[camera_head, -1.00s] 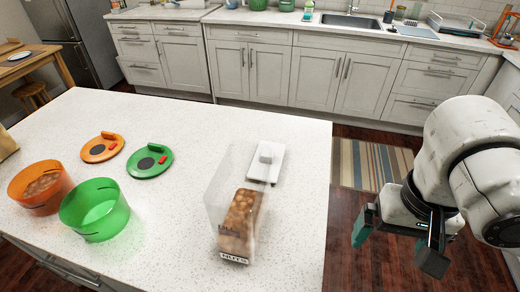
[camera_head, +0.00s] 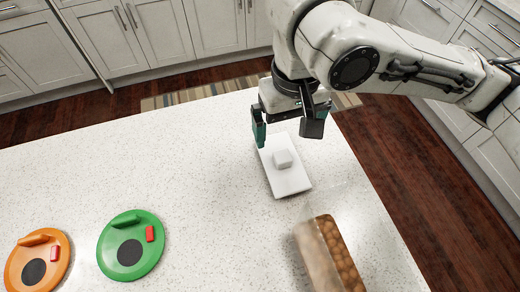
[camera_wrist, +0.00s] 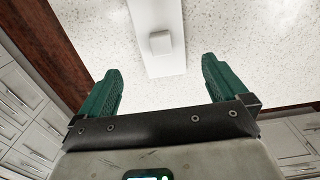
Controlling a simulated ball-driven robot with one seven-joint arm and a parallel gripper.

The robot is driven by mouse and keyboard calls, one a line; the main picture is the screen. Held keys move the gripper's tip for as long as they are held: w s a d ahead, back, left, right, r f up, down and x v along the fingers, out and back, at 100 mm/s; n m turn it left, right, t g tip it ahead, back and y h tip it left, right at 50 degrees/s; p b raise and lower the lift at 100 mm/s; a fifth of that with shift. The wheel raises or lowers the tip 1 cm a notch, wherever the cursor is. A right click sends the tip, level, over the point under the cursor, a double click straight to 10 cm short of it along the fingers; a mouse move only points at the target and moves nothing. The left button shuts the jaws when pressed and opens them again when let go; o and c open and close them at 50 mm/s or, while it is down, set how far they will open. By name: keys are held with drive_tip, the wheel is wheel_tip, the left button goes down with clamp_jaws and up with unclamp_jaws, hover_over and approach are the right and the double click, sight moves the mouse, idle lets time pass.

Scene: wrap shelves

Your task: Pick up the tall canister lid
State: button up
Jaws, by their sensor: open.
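The tall canister lid is a flat white rectangular plate (camera_head: 289,179) with a raised square knob (camera_head: 282,158). It lies on the white counter beside the clear nut canister (camera_head: 329,252). My gripper (camera_head: 288,132) is over the lid's far end in the head view. In the wrist view the lid (camera_wrist: 155,62) runs between the two green fingers of my gripper (camera_wrist: 160,85), with its knob ahead of the fingertips. My gripper is open, and nothing is held. The exact height of the fingers above the lid is hard to tell.
An orange round lid (camera_head: 38,262) and a green round lid (camera_head: 131,246) lie at the counter's left. The counter edge is near my gripper.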

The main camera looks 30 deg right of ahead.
sight(283, 156)
wheel_tip(283, 156, down, 10)
drive_tip(key=shift+w+f+b, duration=0.1)
drive_tip(key=shift+f+b, duration=0.1)
drive_tip(key=shift+b, duration=0.3)
drive_tip(key=shift+c, duration=0.3)
drive_tip(key=c, duration=0.8)
